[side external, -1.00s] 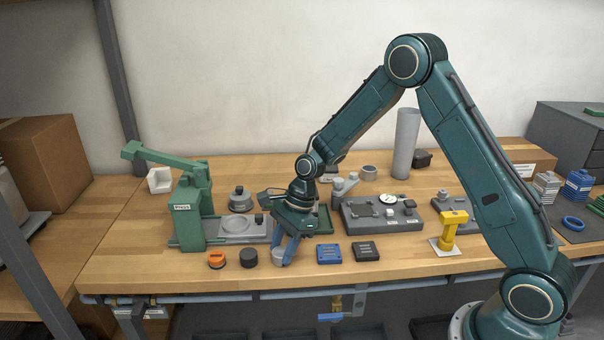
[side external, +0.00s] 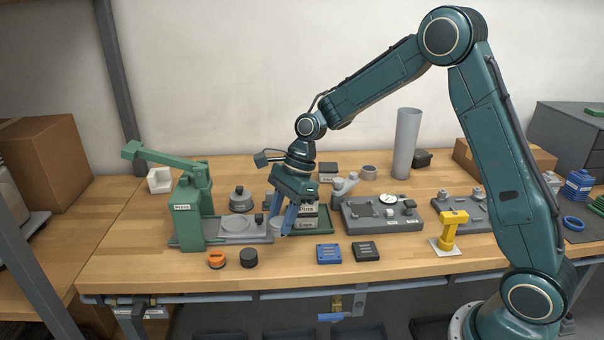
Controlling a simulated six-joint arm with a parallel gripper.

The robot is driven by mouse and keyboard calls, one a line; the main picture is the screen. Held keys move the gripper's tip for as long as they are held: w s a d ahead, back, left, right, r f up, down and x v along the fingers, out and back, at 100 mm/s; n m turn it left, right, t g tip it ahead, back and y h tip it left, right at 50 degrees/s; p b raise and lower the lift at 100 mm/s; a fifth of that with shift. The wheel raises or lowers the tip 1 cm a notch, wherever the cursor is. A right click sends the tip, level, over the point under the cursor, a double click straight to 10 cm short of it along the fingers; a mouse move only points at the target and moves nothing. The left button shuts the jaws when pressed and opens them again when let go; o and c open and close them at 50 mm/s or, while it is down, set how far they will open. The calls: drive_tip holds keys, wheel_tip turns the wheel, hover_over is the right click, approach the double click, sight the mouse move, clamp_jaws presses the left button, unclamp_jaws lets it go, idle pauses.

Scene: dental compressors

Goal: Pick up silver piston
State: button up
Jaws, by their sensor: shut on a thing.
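My gripper (side external: 280,226) has blue fingers pointing down. It is shut on the silver piston (side external: 277,222), a small light grey cylinder that shows only partly between the fingers. The piston is held above the bench, just right of the grey plate of the green press. The fingers hide much of its side.
The green press (side external: 187,213) stands to the left with its grey base plate (side external: 244,236). An orange part (side external: 216,259) and a black cylinder (side external: 248,257) sit at the front edge. Blue (side external: 328,253) and black (side external: 365,251) blocks lie to the right. A grey fixture (side external: 382,214) stands further right.

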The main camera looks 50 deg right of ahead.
sight(282, 220)
wheel_tip(282, 220, up, 11)
idle(0.4)
idle(0.4)
